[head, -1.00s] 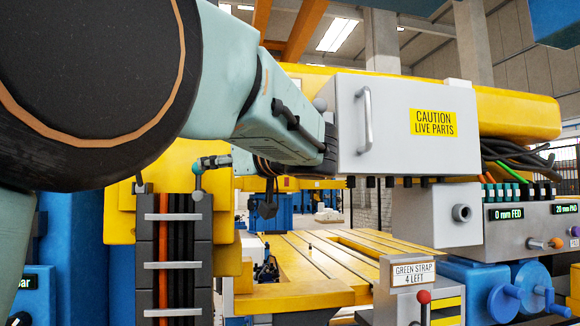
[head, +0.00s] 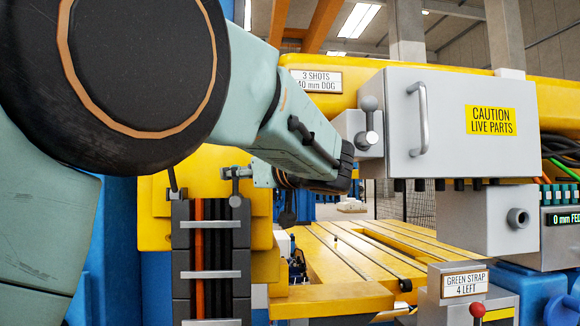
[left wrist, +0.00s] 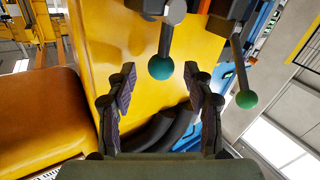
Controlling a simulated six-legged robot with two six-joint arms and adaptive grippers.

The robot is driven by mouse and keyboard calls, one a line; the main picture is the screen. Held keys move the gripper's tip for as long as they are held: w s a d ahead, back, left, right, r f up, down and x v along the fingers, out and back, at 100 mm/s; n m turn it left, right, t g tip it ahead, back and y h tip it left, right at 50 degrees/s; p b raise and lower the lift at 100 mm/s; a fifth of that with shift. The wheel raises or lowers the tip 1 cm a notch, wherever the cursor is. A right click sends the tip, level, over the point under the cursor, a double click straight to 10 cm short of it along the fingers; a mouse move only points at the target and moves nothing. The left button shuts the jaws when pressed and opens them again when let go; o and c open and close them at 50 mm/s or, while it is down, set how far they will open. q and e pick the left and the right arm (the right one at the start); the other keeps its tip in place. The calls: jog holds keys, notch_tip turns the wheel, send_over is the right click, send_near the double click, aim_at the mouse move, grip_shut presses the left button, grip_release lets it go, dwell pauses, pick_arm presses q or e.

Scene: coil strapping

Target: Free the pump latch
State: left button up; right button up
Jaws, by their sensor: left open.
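Which part is the pump latch I cannot tell for sure. In the left wrist view a grey lever ends in a green ball (left wrist: 161,68) in front of a yellow panel (left wrist: 110,25). My left gripper (left wrist: 159,76) is open, with its two dark fingers either side of the line to this ball. The ball shows at the fingertips; whether it lies between them or beyond them I cannot tell. A second lever with a green ball (left wrist: 246,99) is to the right, outside the fingers. In the head view my left forearm hides the fingertips. My right gripper is not in view.
A grey cabinet marked CAUTION LIVE PARTS (head: 455,158) stands right of my left arm, with a ball-ended lever (head: 369,120) beside it. A strap rack (head: 181,262) is at lower left. A slotted yellow table (head: 345,255) and a GREEN STRAP sign (head: 465,283) are lower right.

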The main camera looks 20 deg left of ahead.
pick_arm(q)
jog(key=shift+w+a+f, duration=0.15)
jog(key=shift+w+a, duration=0.05)
jog(key=shift+a, duration=0.3)
jog(key=shift+w+a+f, duration=0.15)
jog(key=shift+a, duration=0.35)
jog(key=shift+s+d+r, duration=0.25)
jog(key=shift+d, duration=0.35)
jog(key=shift+s+d+r, duration=0.2)
jog(key=shift+s+d, duration=0.05)
jog(key=shift+d, duration=0.35)
jog(key=shift+c, duration=1)
jog(key=shift+w+a+f, duration=0.2)
jog(key=shift+a, duration=0.25)
jog(key=shift+w+a+f, duration=0.15)
jog(key=shift+w+a, duration=0.05)
jog(key=shift+a, duration=0.2)
jog(key=c, duration=0.5)
jog(key=shift+d+r, duration=0.1)
jog(key=shift+d, duration=0.15)
grip_shut()
